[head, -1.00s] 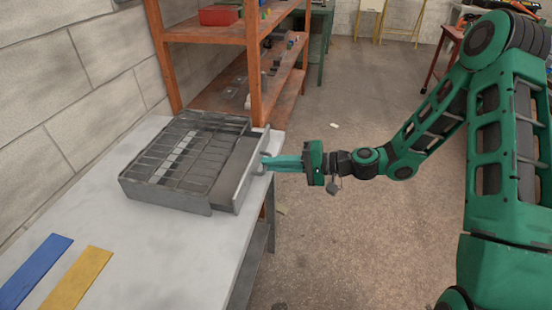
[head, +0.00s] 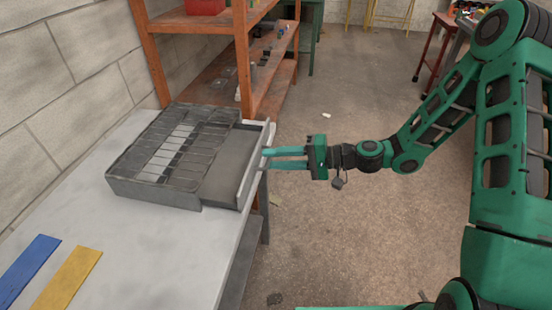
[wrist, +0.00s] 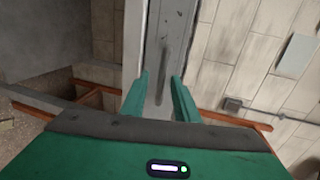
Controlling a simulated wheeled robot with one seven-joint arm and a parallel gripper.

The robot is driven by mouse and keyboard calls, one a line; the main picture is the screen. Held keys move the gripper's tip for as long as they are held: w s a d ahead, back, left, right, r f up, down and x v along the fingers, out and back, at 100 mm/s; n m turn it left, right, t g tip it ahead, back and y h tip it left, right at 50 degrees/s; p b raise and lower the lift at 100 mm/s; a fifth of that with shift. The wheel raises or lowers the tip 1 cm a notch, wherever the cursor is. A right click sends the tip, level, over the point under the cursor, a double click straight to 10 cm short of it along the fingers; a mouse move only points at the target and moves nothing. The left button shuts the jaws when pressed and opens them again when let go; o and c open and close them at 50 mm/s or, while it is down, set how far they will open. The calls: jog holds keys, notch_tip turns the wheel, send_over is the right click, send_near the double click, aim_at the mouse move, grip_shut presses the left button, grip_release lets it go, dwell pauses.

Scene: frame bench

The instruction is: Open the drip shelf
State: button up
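The drip shelf (head: 228,168) is a flat grey drawer in the right side of a low grey metal unit (head: 152,190) with a slatted top. The shelf stands partly pulled out to the right, past the bench edge, with its tall front panel clear of the unit. My gripper (head: 266,159) is just right of that panel, with two teal fingers visibly apart. In the wrist view, the shelf's dark upright bar handle (wrist: 161,75) lies ahead, between the lines of the open fingertips (wrist: 159,84). I cannot tell whether the fingers touch it.
The unit stands on a pale bench (head: 150,255) against a block wall. A blue strip (head: 28,268) and a yellow strip (head: 68,280) lie on the bench. An orange shelf rack (head: 245,60) stands behind. The floor right of the bench is open.

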jog(key=v, duration=1)
jog(key=shift+d, duration=0.4)
jog(key=shift+r, duration=0.1)
jog(key=s+d+f+n+g+h, duration=0.1)
jog(key=s+d+h, duration=0.4)
jog(key=d, duration=0.3)
jog(key=s+d+f+g+h, duration=0.1)
jog(key=s+d+g+h, duration=0.1)
jog(key=s+d+h, duration=0.45)
jog(key=s+d+r+m+h, duration=0.2)
jog(key=s+d+r, duration=0.3)
jog(key=s+d, duration=0.3)
jog(key=s+d+r+m+h, duration=0.1)
jog(key=s+d+r+m, duration=0.2)
jog(key=s+d+r, duration=0.2)
jog(key=s+d, duration=0.3)
jog(key=shift+d+r+h, duration=0.2)
jog(key=shift+r+h, duration=0.05)
jog(key=shift+h, duration=0.1)
